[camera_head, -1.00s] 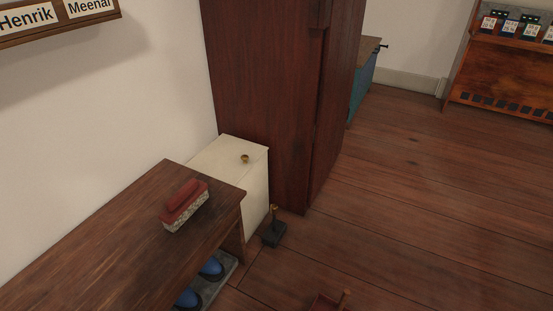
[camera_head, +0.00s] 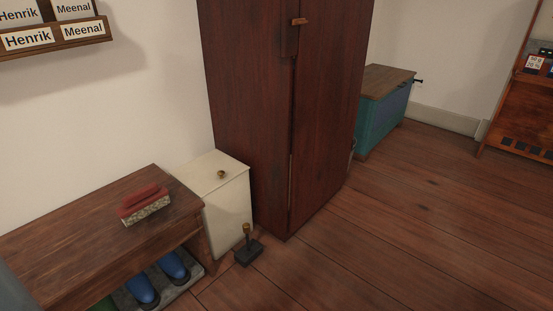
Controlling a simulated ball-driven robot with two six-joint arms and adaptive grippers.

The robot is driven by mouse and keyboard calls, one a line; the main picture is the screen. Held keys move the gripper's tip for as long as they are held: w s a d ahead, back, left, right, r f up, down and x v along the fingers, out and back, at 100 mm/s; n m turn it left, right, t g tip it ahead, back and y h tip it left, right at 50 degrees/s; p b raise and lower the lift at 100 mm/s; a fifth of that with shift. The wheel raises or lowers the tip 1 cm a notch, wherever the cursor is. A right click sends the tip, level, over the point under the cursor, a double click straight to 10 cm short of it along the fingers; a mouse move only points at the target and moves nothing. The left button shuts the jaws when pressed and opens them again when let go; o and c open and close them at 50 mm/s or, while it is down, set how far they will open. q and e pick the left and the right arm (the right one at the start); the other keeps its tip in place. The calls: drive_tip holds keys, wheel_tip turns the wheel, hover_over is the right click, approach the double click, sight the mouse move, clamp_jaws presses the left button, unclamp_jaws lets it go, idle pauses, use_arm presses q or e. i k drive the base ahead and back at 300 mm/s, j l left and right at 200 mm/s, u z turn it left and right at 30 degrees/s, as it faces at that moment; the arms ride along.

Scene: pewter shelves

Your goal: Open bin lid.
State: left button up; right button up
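A cream box-shaped bin (camera_head: 228,213) stands on the floor between the bench and the dark wardrobe. Its flat lid (camera_head: 208,168) is shut and has a small brass knob (camera_head: 221,174) on top. A dark block with an upright brass-tipped post (camera_head: 249,250) is on the floor in front of the bin; I cannot tell whether they are joined. Neither of my grippers is in view.
A wooden bench (camera_head: 75,220) at left bears a red-backed brush (camera_head: 144,204), with blue shoes (camera_head: 173,266) beneath. The tall wardrobe (camera_head: 285,110) is shut. A teal chest (camera_head: 384,117) with a wooden top stands beyond it. The floor (camera_head: 400,240) at right is clear.

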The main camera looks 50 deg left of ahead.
sight(204, 175)
drive_tip(key=i+l, duration=0.3)
drive_tip(key=i, duration=0.2)
drive_tip(key=i+l, duration=0.25)
drive_tip(key=i, duration=0.25)
drive_tip(key=i+j+u, duration=0.15)
drive_tip(key=i+u, duration=0.2)
drive_tip(key=u, duration=0.15)
drive_tip(key=i+u, duration=0.7)
drive_tip(key=u, duration=0.25)
drive_tip(key=i+l+u, duration=0.25)
drive_tip(key=u, duration=0.2)
